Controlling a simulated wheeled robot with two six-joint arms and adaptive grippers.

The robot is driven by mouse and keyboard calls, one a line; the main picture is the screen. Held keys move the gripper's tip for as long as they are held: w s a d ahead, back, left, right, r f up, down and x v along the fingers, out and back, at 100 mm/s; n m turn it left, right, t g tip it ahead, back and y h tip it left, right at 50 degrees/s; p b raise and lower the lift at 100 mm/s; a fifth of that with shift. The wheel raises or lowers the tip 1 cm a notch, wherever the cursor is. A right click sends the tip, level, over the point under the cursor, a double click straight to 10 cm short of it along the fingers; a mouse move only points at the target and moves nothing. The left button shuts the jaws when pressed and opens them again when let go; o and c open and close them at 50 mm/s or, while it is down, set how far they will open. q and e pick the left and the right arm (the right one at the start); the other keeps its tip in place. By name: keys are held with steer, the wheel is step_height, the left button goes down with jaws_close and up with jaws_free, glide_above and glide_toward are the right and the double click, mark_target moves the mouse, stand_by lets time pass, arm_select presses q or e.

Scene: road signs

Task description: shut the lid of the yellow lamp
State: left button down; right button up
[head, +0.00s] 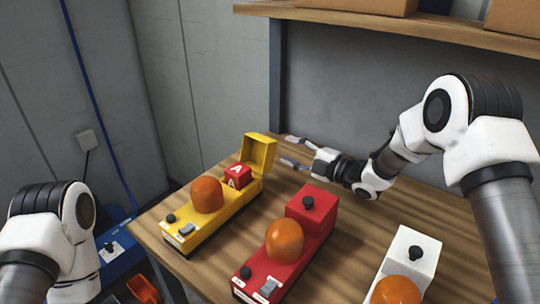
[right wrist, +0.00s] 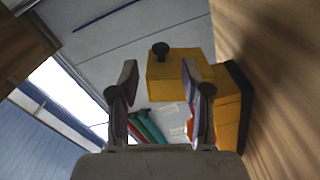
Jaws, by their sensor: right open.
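The yellow lamp (head: 200,228) stands on the wooden table with an orange dome on top. Its yellow lid (head: 259,151) stands open at the far end, tilted up. A red block marked A (head: 238,173) shows in the box below the lid. My right gripper (head: 289,151) is open, just right of the lid and apart from it in the head view. In the right wrist view the lid (right wrist: 172,77), with its black knob (right wrist: 160,49), appears beyond the open fingertips; contact cannot be told. My left gripper is out of view; only its arm shows.
A red lamp (head: 290,250) and a white lamp (head: 411,252) stand to the right of the yellow one. A shelf (head: 400,22) with boxes hangs above the back of the table. Bare tabletop lies behind the red lamp. A blue item (head: 122,257) is low at left.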

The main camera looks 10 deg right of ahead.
mark_target(269, 142)
steer(key=p+x, duration=0.1)
steer(key=x, duration=0.6)
steer(key=shift+a+f+p, duration=0.1)
steer(key=shift+a+p, duration=0.05)
steer(key=shift+p, duration=0.25)
steer(key=shift+w+a, duration=0.2)
steer(key=shift+w, duration=0.1)
steer(key=shift+s, duration=0.15)
steer(key=shift+c, duration=0.7)
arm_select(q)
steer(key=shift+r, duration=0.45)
arm_select(e)
jaws_close()
